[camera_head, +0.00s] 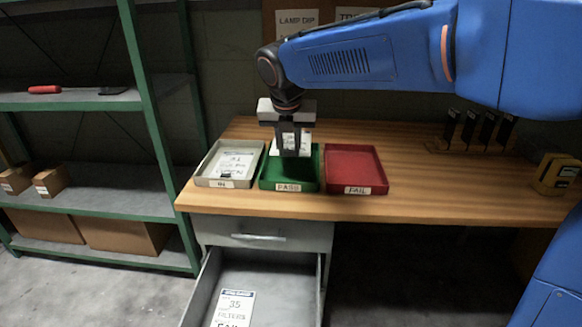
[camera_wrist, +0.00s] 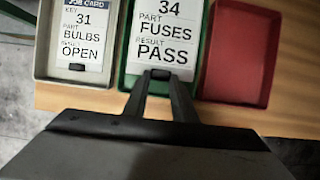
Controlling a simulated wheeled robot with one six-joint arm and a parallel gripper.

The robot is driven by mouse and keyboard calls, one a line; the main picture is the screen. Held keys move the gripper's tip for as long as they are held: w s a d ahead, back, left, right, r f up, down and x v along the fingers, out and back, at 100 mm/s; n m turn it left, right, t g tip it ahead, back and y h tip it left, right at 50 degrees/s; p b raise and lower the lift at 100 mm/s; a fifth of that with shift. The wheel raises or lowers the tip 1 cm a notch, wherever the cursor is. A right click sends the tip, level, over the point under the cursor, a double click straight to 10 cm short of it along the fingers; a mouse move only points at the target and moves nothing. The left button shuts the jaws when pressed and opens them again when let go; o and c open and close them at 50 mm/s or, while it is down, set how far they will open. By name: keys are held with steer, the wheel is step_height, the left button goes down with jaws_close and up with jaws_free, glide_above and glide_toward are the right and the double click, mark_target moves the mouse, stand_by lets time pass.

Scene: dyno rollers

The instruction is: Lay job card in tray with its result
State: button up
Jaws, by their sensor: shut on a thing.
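My gripper (camera_head: 292,148) is shut on a white job card (camera_head: 290,138) and holds it over the green PASS tray (camera_head: 308,170). In the wrist view the held card (camera_wrist: 165,35) reads 34, FUSES, result PASS, and my fingertips (camera_wrist: 160,78) meet at its lower edge. The card covers much of the green tray, and I cannot tell whether it touches the tray floor. The white tray (camera_head: 245,178) on the left holds a card (camera_head: 234,162) reading 31, BULBS, OPEN. The red FAIL tray (camera_head: 357,168) on the right is empty.
An open drawer (camera_head: 205,290) below the desk holds a card (camera_head: 234,308) reading 35, FILTERS. Dark upright items (camera_head: 478,130) and a yellow object (camera_head: 556,174) stand on the desk's right. A green shelf (camera_head: 100,190) with boxes stands left. The desk centre is clear.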

steer(key=shift+s+f, duration=0.1)
steer(key=shift+f, duration=4.1)
steer(key=o, duration=1)
steer(key=shift+f, duration=0.1)
steer(key=shift+o, duration=0.2)
steer(key=v, duration=1.2)
steer(key=shift+d, duration=0.1)
